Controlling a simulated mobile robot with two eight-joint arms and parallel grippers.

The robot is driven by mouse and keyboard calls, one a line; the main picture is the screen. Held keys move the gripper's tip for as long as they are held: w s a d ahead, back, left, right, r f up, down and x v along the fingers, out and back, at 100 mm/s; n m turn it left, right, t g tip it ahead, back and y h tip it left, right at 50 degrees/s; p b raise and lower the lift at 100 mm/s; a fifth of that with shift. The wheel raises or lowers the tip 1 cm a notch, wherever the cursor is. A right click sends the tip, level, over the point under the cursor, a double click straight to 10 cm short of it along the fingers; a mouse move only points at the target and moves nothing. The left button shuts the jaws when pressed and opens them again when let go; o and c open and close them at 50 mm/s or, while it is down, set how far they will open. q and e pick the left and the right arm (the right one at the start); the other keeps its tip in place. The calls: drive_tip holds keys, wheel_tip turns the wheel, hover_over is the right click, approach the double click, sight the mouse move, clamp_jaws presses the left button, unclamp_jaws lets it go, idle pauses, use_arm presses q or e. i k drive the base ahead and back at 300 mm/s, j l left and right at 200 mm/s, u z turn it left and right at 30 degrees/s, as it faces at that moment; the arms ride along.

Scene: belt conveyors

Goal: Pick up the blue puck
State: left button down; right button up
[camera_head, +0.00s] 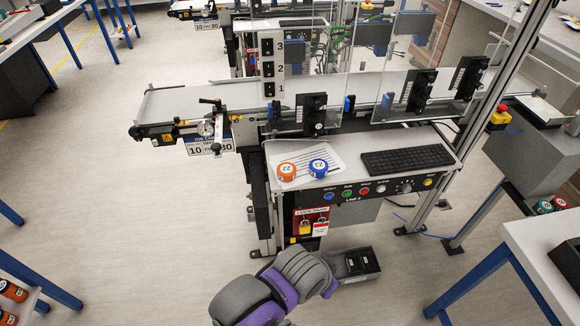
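The blue puck (318,168) lies upright on the light control shelf of the conveyor station, its white numbered face up. An orange puck (287,171) marked 22 stands just to its left, with a small gap between them. Both lie at the front edge of a printed white sheet. A grey and purple part of one of my arms shows at the bottom centre, below the shelf and apart from the pucks. I see no fingertips of either gripper. Nothing covers the blue puck.
A black keyboard (408,160) lies right of the pucks. A row of coloured buttons (364,191) runs along the shelf front. Behind stand clear guard panels and the belt conveyor (180,104). A grey box with a black top (357,263) sits low beneath the shelf.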

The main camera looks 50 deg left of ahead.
sight(318, 169)
drive_tip(key=j+u, duration=0.1)
drive_tip(key=u, duration=1.25)
